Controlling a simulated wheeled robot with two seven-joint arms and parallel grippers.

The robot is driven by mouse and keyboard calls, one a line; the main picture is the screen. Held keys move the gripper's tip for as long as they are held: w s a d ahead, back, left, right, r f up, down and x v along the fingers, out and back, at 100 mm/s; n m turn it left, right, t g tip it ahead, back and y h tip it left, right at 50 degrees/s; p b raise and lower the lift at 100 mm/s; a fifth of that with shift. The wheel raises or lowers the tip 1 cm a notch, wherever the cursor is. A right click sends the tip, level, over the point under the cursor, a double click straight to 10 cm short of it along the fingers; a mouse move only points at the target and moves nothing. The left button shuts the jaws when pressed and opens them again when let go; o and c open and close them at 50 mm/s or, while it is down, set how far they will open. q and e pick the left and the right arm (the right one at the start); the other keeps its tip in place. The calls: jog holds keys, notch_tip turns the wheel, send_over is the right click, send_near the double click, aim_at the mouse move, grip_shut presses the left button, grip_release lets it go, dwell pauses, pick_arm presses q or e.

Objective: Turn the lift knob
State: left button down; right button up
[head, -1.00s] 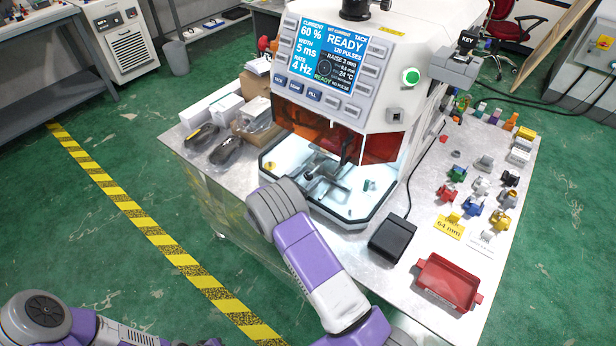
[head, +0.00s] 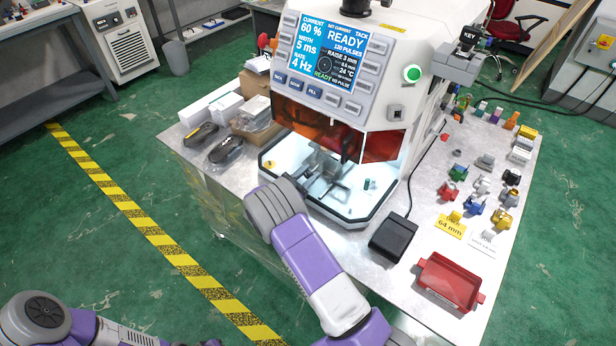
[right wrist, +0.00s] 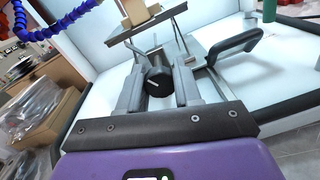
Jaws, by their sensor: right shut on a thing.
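The lift knob (right wrist: 158,80) is a dark round knob with a pale line on its face, in the middle of the right wrist view. My right gripper (right wrist: 160,92) has one finger on each side of it and is shut on it. In the head view my right gripper (head: 312,182) reaches into the lit chamber of the white machine (head: 378,98), and the knob is too small to make out there. The machine's screen (head: 326,52) reads READY and RAISE 3 mm. My left gripper is out of view.
A dark handle-like bar (right wrist: 236,46) stands right of the knob, and a wooden block (right wrist: 136,12) sits above it. A black box (head: 393,238), a red tray (head: 449,282) and several small coloured parts lie on the table to the right.

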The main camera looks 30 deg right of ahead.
jog(key=m+b, duration=0.3)
jog(key=m, duration=0.2)
jog(key=shift+b, duration=0.35)
dwell(0.4)
jog(key=o, duration=1)
jog(key=shift+o, duration=0.2)
jog(key=shift+a, duration=0.1)
jog(key=p+v, duration=0.1)
jog(key=v, duration=0.6)
jog(key=shift+s+a+r, duration=0.15)
jog(key=shift+a, duration=0.1)
